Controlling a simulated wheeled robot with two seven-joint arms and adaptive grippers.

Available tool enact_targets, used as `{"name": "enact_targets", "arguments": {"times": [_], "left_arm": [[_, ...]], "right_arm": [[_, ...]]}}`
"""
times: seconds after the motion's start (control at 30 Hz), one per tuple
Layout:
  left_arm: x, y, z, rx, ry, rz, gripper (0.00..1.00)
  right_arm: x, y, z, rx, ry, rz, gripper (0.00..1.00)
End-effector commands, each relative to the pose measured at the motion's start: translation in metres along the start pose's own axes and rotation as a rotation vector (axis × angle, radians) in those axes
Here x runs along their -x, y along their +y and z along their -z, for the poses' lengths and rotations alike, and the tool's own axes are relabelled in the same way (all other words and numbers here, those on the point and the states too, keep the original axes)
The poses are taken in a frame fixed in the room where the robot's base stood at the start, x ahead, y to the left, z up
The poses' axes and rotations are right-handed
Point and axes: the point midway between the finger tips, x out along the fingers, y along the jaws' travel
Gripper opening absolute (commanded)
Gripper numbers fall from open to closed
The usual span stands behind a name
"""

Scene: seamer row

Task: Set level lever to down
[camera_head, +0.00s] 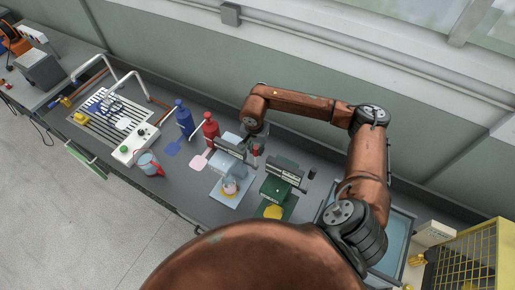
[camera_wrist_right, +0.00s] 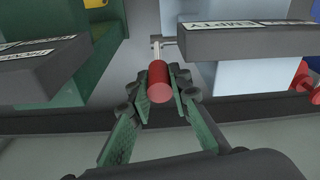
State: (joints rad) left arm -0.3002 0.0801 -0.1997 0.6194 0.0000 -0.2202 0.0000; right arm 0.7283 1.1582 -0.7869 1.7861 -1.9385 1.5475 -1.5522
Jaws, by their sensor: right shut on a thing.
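The level lever ends in a red cylindrical handle (camera_wrist_right: 159,85) on a thin pale metal rod (camera_wrist_right: 157,48). The rod runs to the side of the light-blue machine (camera_wrist_right: 238,80), which stands right of it in the right wrist view. My right gripper (camera_wrist_right: 158,92) has its green fingers closed on both sides of the red handle. In the head view my right gripper (camera_head: 257,151) is between the light-blue machine (camera_head: 228,158) and the green machine (camera_head: 279,185), behind their fronts. It partly hides the lever there. My left gripper is not in view.
The green machine (camera_wrist_right: 45,80) stands close on the other side of the lever. A red-handled jug (camera_head: 148,164) and a white control panel (camera_head: 132,145) are farther left. The wall is close behind.

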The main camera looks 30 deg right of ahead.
Motion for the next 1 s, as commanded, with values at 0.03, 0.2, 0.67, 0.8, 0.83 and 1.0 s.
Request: {"name": "enact_targets", "arguments": {"times": [0.03, 0.2, 0.67, 0.8, 0.83, 1.0], "left_arm": [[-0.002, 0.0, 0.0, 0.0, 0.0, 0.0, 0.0], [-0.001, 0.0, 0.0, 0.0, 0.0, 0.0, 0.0], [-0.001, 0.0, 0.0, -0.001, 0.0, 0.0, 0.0], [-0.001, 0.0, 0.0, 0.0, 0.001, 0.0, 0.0], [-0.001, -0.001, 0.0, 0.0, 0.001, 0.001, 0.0], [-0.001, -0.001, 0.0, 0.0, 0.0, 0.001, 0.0]], "right_arm": [[0.0, -0.001, 0.0, 0.0, 0.01, 0.0, 0.0], [0.001, -0.001, -0.001, -0.003, 0.013, 0.0, 0.0], [0.001, -0.001, -0.001, -0.002, 0.011, 0.0, 0.36], [0.001, -0.001, -0.001, -0.001, 0.011, 0.0, 0.36], [0.001, -0.001, -0.001, -0.001, 0.011, 0.001, 0.36], [0.015, -0.002, -0.001, -0.001, 0.012, 0.003, 0.36]]}}
